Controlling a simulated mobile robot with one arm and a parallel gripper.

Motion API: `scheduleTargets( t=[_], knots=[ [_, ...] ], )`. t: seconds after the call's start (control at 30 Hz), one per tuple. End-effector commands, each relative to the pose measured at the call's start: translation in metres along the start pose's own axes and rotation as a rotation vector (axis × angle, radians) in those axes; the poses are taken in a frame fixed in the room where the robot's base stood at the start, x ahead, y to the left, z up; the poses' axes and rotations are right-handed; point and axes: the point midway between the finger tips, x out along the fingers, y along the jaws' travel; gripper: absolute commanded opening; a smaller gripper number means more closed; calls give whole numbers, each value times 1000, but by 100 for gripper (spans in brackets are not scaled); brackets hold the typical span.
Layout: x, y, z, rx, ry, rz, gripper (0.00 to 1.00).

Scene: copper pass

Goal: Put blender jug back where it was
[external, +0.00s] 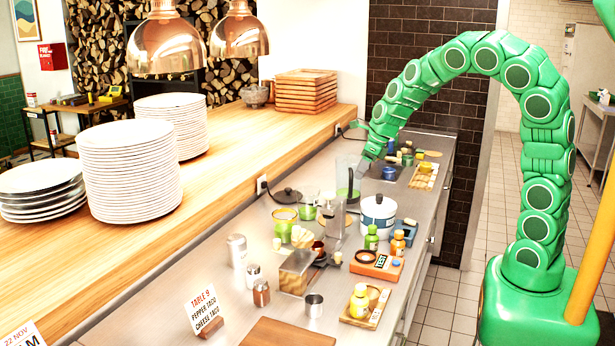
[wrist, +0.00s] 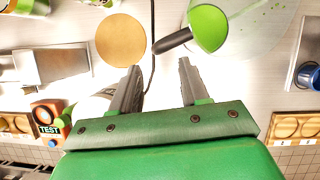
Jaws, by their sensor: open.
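A clear jug with a green band low down and a dark handle, apparently the blender jug (external: 345,177), stands on the steel counter (external: 215,293) just left of my gripper (external: 366,168). In the wrist view a green round shape with a dark handle (wrist: 172,41), probably the same jug from above, lies just beyond my gripper (wrist: 159,68). The fingers are apart and empty. The handle's end is ahead of the gap between the fingertips, not visibly between the fingers. I cannot tell which spot is the jug's earlier place.
A white and blue pot (external: 378,212), a green bottle (external: 371,238) and an orange device (external: 377,264) stand nearer the camera. A dark lid (external: 287,196) is at the left. In the wrist view a tan disc (wrist: 120,40) lies beside a dark cable (wrist: 152,45).

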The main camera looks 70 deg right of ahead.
Motion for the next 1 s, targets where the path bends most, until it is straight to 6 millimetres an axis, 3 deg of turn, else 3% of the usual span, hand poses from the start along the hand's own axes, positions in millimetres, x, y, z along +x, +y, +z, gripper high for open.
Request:
scheduleTargets(
  t=[0.2, 0.43, 1.0],
  knots=[
    [-33, -1, 0, 1, -3, -2, 45],
    [-56, -1, 0, 0, -2, -3, 45],
    [-63, 0, 0, 0, -1, -1, 45]
  ],
)
